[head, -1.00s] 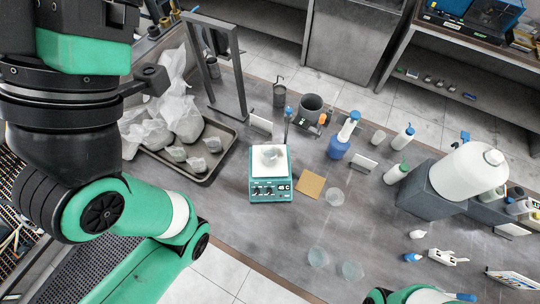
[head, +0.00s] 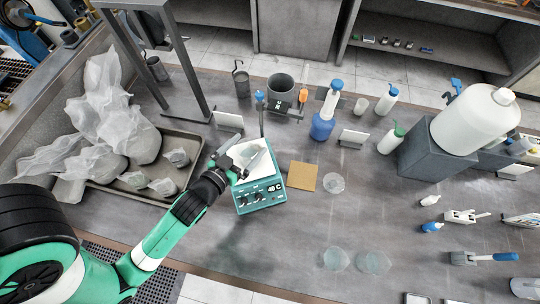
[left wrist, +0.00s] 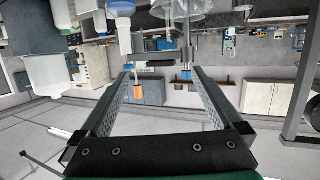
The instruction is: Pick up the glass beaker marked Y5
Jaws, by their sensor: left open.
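My left gripper (head: 243,160) reaches in over the white top of the teal hotplate (head: 262,196) and is open. In the left wrist view its two fingers (left wrist: 160,75) stand wide apart with nothing held between them. The gripper hides much of the plate top, so I cannot tell how a beaker there sits against the fingers. A clear glass piece (left wrist: 195,10) shows at the top edge of the wrist view. Other clear beakers stand on the bench, one right of the tan square (head: 333,183) and two at the front (head: 337,259) (head: 373,263). No Y5 mark is readable.
A tan square pad (head: 303,176) lies right of the hotplate. A blue wash bottle (head: 322,124), a dark pot (head: 280,88) and a grey block under a white jug (head: 428,164) stand behind. A tray (head: 190,190) with bagged lumps lies left. The front middle bench is mostly clear.

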